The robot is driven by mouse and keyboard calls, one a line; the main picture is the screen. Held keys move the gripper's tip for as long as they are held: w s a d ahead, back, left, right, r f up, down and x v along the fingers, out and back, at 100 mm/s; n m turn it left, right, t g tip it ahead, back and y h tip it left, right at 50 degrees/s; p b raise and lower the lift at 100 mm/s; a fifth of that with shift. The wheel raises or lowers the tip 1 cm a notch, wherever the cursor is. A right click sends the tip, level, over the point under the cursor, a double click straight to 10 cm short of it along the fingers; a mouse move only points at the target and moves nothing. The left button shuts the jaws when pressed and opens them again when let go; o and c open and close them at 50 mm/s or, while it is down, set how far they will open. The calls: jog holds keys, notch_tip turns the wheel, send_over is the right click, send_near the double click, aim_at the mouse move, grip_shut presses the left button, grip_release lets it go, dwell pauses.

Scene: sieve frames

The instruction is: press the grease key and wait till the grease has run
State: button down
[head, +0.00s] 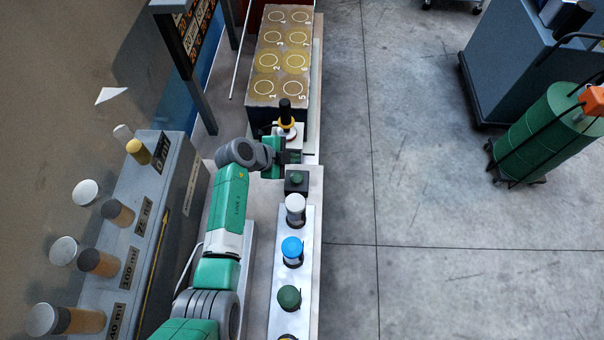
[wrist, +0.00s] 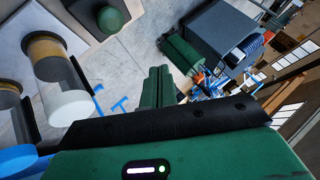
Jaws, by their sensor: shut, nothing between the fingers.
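A dark square box with a green domed button (head: 297,178) stands on the narrow bench in the head view; it looks like the grease key, though I can read no label on it. The green button (wrist: 110,18) also shows at the top of the wrist view. My gripper (head: 302,157) is shut and empty, just beyond the button box in the head view. In the wrist view its closed green fingers (wrist: 160,82) are apart from the button, to its lower right. I see no grease running.
Capped jars, white (head: 295,208), blue (head: 291,248) and green (head: 289,297), stand in a row on the near side of the button. A black-handled, yellow-ringed tool (head: 286,115) stands close beyond my gripper, before a numbered block (head: 281,50). Open floor lies right.

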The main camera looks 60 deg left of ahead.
aim_at(299, 175)
jog(key=shift+f, duration=0.1)
notch_tip(299, 175, down, 8)
jog(key=b, duration=0.6)
jog(key=shift+f, duration=0.1)
jog(key=shift+f+b, duration=0.2)
jog(key=shift+b, duration=0.35)
dwell(1.4)
jog(key=shift+f+b, duration=0.45)
jog(key=shift+b, duration=0.25)
jog(key=shift+f+b, duration=0.7)
jog(key=shift+b, duration=0.1)
dwell(0.5)
jog(key=shift+r+p, duration=0.7)
jog(key=shift+r, duration=0.45)
